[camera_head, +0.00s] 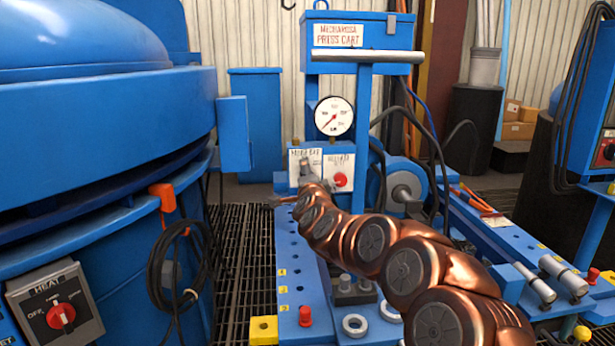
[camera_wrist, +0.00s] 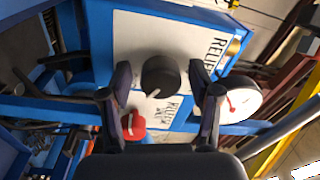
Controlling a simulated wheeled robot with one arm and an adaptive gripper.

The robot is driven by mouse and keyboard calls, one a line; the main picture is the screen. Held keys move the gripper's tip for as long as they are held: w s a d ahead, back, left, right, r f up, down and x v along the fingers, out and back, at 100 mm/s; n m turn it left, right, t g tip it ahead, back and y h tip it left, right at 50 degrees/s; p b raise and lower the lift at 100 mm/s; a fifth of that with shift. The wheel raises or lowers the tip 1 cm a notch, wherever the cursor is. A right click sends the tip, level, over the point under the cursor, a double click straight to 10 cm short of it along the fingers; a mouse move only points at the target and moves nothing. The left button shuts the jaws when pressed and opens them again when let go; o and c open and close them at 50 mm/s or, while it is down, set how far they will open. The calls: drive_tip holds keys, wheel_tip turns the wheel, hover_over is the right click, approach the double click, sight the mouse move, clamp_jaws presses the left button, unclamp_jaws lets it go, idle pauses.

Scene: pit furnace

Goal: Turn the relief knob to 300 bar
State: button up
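The relief knob (camera_wrist: 160,76) is a round black knob on a white plate marked RELIEF. A pale pointer mark shows on its lower edge in the wrist view; no scale numbers can be read. My gripper (camera_wrist: 160,80) is open, with one finger on each side of the knob and a visible gap to both. In the head view my gripper (camera_head: 307,172) is in front of the left label plate (camera_head: 304,154) and hides the knob. The pressure gauge (camera_head: 333,116) above has its red needle pointing lower left; it also shows in the wrist view (camera_wrist: 236,100).
A red knob (camera_head: 340,179) sits on the right-hand plate, close to one finger in the wrist view (camera_wrist: 133,125). The blue press cart (camera_head: 362,57) rises behind. A large blue furnace (camera_head: 90,110) stands left, with a cable coil (camera_head: 178,270) on its side.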

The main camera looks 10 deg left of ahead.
drive_tip(key=shift+s, duration=0.1)
drive_tip(key=v, duration=1.1)
drive_tip(key=shift+s, duration=0.4)
drive_tip(key=shift+d, duration=0.15)
drive_tip(key=s+d+r+n+g+y+p, duration=0.1)
drive_tip(key=s+r+n+g+y+p, duration=0.2)
drive_tip(key=s+r+n+g+p, duration=0.55)
drive_tip(key=s+d+r+n+g+h+p, duration=0.1)
drive_tip(key=s+d+r+g+h+p, duration=0.1)
drive_tip(key=s+d+p, duration=0.7)
drive_tip(key=s+d+r+n+g+h+p, duration=0.1)
drive_tip(key=s+d+r+g+h+p, duration=0.2)
drive_tip(key=s+d+p, duration=0.6)
drive_tip(key=s+d+r+n+g+h+p, duration=0.2)
drive_tip(key=s+d+r+g+p, duration=0.3)
drive_tip(key=s, duration=1.8)
drive_tip(key=d+g+p, duration=0.1)
drive_tip(key=d+p, duration=0.4)
drive_tip(key=p, duration=0.1)
drive_tip(key=shift+s+r+p, duration=0.15)
drive_tip(key=shift+r+p, duration=0.15)
drive_tip(key=shift+p, duration=0.05)
